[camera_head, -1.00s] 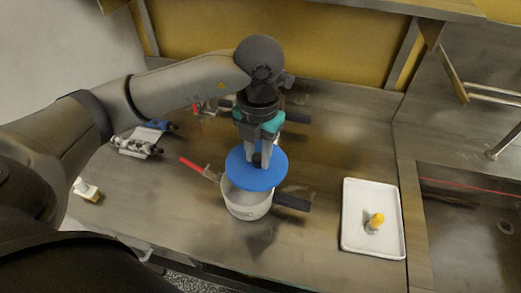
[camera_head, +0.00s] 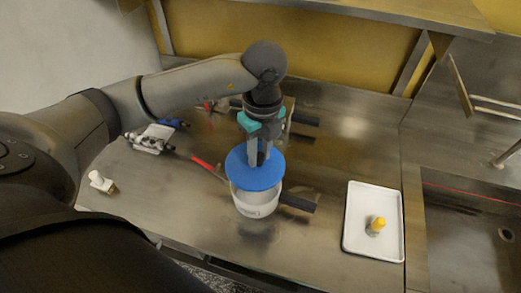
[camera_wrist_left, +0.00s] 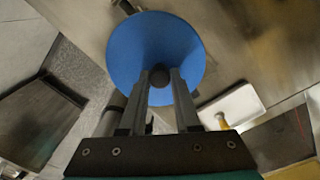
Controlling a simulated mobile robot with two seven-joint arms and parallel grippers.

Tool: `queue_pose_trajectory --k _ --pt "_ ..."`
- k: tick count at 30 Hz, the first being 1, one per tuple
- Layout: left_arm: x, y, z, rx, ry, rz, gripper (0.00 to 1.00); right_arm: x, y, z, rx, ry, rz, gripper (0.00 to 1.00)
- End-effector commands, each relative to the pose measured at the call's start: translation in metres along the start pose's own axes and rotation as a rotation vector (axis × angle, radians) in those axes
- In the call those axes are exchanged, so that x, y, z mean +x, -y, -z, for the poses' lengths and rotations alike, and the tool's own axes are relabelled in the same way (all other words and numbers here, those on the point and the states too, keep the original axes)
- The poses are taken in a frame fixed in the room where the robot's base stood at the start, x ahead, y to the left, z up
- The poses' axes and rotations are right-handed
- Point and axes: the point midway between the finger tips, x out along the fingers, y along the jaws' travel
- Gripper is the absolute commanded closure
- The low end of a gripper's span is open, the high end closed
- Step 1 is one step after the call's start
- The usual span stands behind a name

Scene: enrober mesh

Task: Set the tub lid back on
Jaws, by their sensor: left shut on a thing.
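The blue round lid (camera_head: 240,172) is held by its dark knob in my left gripper (camera_head: 260,158), which is shut on it from above. The white tub (camera_head: 256,205) stands on the counter just below the lid. The lid covers the back part of the tub's opening in the head view, and a strip of the tub's front shows under it. I cannot tell whether they touch. In the left wrist view the lid (camera_wrist_left: 150,40) fills the middle beyond the fingers (camera_wrist_left: 160,78) and hides the tub. My right gripper is not in view.
A white tray (camera_head: 360,246) with a yellow-topped item (camera_head: 376,226) lies to the right, before the sink (camera_head: 465,235). A red handle (camera_head: 203,163) and a dark bar (camera_head: 298,203) are close to the tub. A metal device (camera_head: 150,140) and a small white item (camera_head: 100,181) are left.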

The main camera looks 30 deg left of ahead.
Motion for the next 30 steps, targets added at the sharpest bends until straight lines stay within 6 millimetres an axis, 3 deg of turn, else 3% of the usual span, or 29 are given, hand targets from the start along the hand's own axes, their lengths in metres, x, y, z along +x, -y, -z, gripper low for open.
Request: queue_pose_trajectory --k 14,30 --pt "0.005 0.0 0.0 0.003 0.0 0.012 1.0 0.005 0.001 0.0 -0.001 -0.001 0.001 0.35" --pt "0.045 0.002 0.0 0.004 0.0 0.012 1.0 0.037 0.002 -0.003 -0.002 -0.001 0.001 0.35"
